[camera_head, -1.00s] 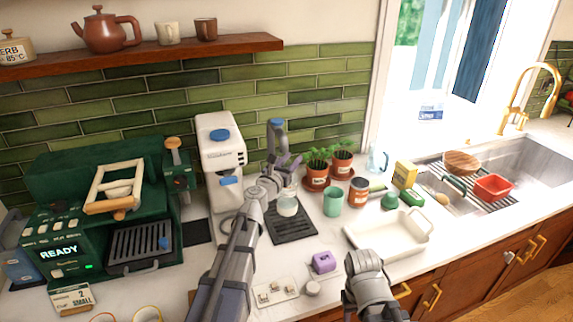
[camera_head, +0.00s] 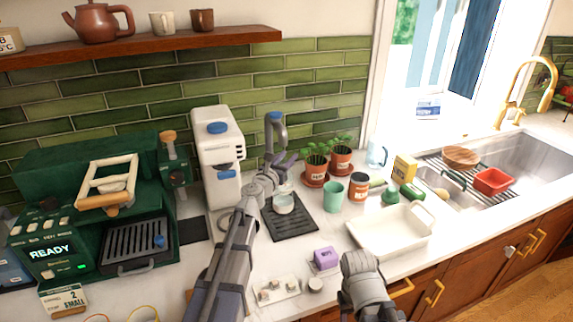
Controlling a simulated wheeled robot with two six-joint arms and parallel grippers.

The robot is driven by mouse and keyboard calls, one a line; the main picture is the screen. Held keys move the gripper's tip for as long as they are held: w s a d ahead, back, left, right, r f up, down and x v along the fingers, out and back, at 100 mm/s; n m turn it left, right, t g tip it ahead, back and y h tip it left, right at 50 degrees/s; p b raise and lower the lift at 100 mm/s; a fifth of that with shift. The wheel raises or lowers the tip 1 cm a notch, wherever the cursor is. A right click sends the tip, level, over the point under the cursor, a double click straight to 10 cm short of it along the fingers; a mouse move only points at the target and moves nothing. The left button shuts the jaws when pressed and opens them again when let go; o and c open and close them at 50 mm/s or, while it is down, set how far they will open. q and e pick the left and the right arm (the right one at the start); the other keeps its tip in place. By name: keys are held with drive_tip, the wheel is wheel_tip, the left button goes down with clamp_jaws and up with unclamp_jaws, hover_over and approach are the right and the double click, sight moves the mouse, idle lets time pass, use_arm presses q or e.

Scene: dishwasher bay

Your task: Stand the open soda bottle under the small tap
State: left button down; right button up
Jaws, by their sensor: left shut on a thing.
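The small tap (camera_head: 275,117) has a blue top and rises behind the black ribbed mat (camera_head: 302,224), right of the white machine. A clear bottle (camera_head: 284,203), pale at its lower part, is over the back left of the mat, in front of the tap. My left gripper (camera_head: 282,163) is shut on its upper part, which the fingers and wrist mostly hide. The bottle looks roughly upright. I cannot tell whether its base touches the mat. My right arm's end (camera_head: 361,268) is low in the middle, apart from the bottle; its fingers are hidden.
The white machine (camera_head: 217,150) with blue knobs stands close left of my left gripper. Potted plants (camera_head: 316,170), a green cup (camera_head: 332,193) and a jar (camera_head: 359,187) stand to the right. A cream tray (camera_head: 391,246) lies in front, with a purple block (camera_head: 326,257) near it.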

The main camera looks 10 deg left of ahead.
use_arm(q)
drive_tip(key=shift+f, duration=0.1)
drive_tip(key=shift+f, duration=0.25)
drive_tip(key=c, duration=0.5)
unclamp_jaws()
drive_tip(key=shift+r, duration=0.1)
drive_tip(key=shift+r, duration=0.15)
drive_tip(key=s, duration=0.4)
drive_tip(key=s+a, duration=0.1)
drive_tip(key=s, duration=0.3)
drive_tip(key=s+a, duration=0.1)
drive_tip(key=s, duration=0.3)
drive_tip(key=shift+a, duration=0.1)
